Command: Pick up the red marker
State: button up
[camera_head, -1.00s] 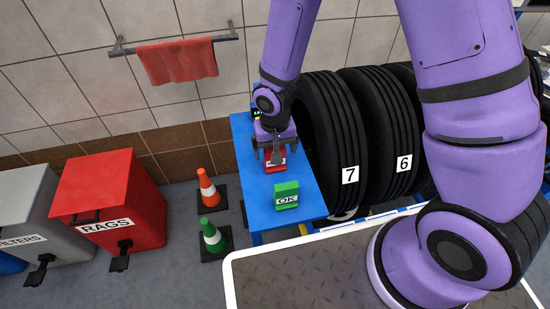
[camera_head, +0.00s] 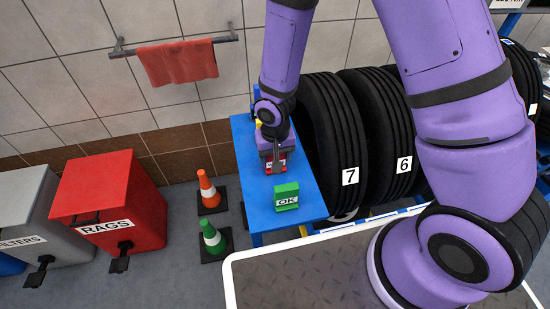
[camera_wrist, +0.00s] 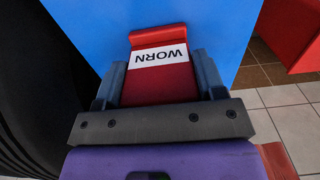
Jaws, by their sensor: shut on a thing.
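The red marker (camera_wrist: 158,80) carries a white label reading WORN and fills the space between my fingers in the wrist view. In the head view a bit of its red body (camera_head: 276,169) shows under my gripper (camera_head: 275,161), at the blue table (camera_head: 250,185). My gripper (camera_wrist: 160,84) is shut on the marker, one finger against each side. I cannot tell whether the marker touches the table. A green marker (camera_head: 287,197) labelled OK stands on the table nearer the front edge.
Black tires, labelled 7 (camera_head: 333,140) and 6 (camera_head: 383,130), stand close to the table's right side. An orange cone (camera_head: 208,190), a green cone (camera_head: 213,238) and a red RAGS bin (camera_head: 115,200) are on the floor to the left.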

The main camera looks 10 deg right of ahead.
notch_tip(320, 180, up, 10)
jog(key=shift+f, duration=0.2)
jog(key=shift+r, duration=0.2)
dwell(0.3)
jog(key=shift+s, duration=0.1)
